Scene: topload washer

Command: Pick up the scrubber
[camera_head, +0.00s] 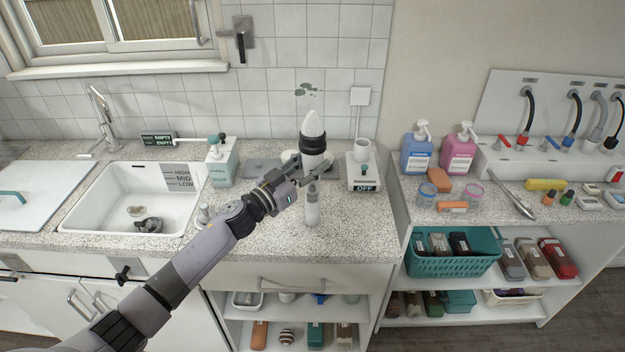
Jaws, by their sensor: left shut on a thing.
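The scrubber (312,206) looks like an upright tool with a pale grey lower part and a white rounded top with a dark band. It stands over the worktop at the middle of the head view. My left gripper (311,178) reaches in from the lower left and is shut around its middle, which the fingers partly hide. I cannot tell whether its lower end touches the worktop. My right gripper is not in view.
A white box marked OFF (363,173) and a mug stand behind on the right. The speckled worktop's front (260,240) is clear. Shelves with a teal basket (447,266) stand right.

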